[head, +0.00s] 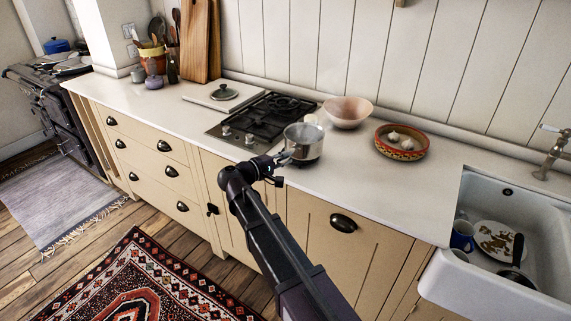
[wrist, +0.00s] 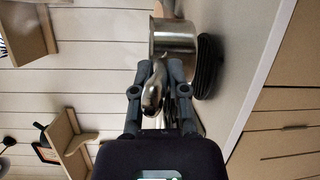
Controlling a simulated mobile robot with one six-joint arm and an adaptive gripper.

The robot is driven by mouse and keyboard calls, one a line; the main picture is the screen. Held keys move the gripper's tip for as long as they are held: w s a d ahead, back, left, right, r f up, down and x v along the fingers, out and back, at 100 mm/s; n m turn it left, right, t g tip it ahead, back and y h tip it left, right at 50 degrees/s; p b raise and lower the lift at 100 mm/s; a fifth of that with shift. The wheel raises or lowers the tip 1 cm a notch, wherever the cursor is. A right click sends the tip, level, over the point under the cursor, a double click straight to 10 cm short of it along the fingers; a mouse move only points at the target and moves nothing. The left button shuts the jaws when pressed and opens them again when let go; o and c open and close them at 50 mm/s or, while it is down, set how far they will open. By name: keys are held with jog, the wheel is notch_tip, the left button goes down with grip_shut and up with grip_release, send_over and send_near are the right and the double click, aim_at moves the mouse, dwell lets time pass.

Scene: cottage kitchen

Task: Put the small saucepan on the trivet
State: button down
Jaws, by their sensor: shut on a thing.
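The small steel saucepan (head: 303,143) is upright over the counter, just right of the hob. In the wrist view the saucepan (wrist: 181,43) is ahead of my gripper (wrist: 158,75). My gripper (head: 282,160) is shut on its metal handle (wrist: 153,92), on the near side of the pan. A dark ribbed disc (wrist: 209,67), apparently the trivet, is directly beneath the pan in the wrist view. It is mostly hidden in the head view. I cannot tell whether the pan's base touches it.
The gas hob (head: 262,119) is left of the pan. A pink bowl (head: 348,113) stands behind it. A patterned dish (head: 402,153) with white bulbs is to the right. The counter (head: 350,180) in front of the dish is clear. A sink (head: 497,215) with dishes is far right.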

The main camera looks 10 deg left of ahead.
jog(key=shift+w+a, duration=0.5)
jog(key=shift+w, duration=0.35)
jog(key=f+b, duration=0.2)
jog(key=w+f+b, duration=0.1)
jog(key=shift+a+f+b, duration=0.35)
jog(key=shift+f+b, duration=0.05)
jog(key=c, duration=0.7)
grip_release()
jog(key=shift+o, duration=0.2)
jog(key=v, duration=1.2)
jog(key=shift+p, duration=0.4)
